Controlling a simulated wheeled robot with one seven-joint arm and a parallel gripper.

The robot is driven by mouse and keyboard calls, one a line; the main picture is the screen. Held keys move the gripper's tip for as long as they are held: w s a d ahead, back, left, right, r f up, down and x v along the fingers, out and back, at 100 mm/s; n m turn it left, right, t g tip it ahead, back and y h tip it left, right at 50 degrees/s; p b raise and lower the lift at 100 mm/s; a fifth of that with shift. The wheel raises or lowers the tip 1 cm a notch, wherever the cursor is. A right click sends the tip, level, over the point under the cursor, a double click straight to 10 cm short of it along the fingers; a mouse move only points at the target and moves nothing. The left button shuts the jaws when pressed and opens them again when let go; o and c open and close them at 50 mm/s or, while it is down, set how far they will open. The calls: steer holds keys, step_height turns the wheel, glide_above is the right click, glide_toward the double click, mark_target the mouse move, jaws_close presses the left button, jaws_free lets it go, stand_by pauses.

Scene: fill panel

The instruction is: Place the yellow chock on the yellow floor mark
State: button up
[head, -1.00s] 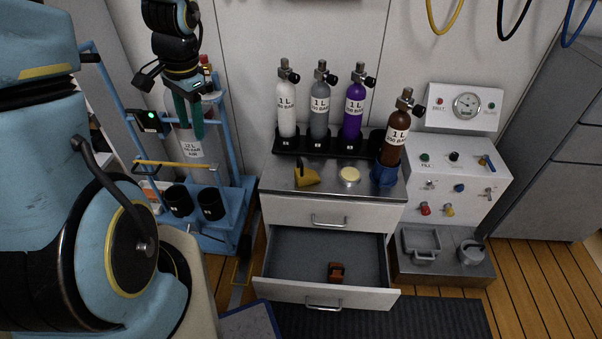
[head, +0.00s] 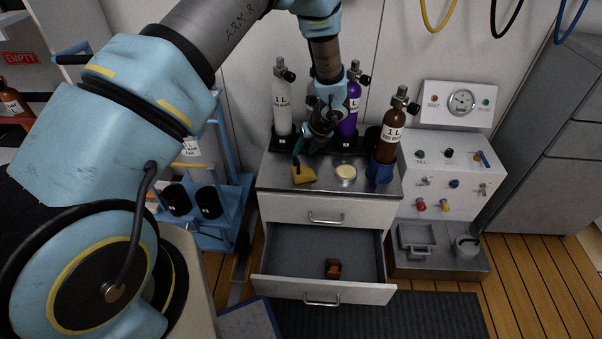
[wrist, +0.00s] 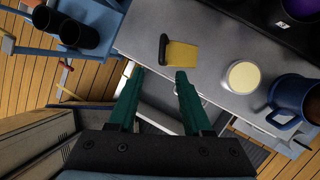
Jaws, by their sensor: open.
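The yellow chock (head: 304,175), a wedge with a black handle, rests on the grey steel top of the drawer cabinet, near its left side. It also shows in the wrist view (wrist: 183,55), beyond the fingertips. My gripper (head: 312,143) is above the back of the cabinet top, behind and above the chock in the head view. In the wrist view its two green fingers (wrist: 159,73) are apart with nothing between them.
A cream round disc (head: 346,173) and a blue cup holding a brown cylinder (head: 391,138) stand right of the chock. White and purple (head: 349,108) cylinders stand behind, close to my arm. The drawer (head: 325,258) is open with a reddish-brown object inside. A blue cart (head: 228,215) stands left.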

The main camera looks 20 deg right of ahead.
mark_target(297, 159)
steer(key=x, duration=0.4)
steer(key=shift+w+d+p+x, duration=0.1)
steer(key=shift+p+x, duration=0.25)
steer(key=shift+x, duration=0.95)
steer(key=shift+w+d+p+x, duration=0.15)
steer(key=shift+p+x, duration=0.15)
steer(key=shift+x, duration=0.95)
steer(key=shift+a, duration=0.1)
steer(key=shift+c, duration=0.3)
jaws_close()
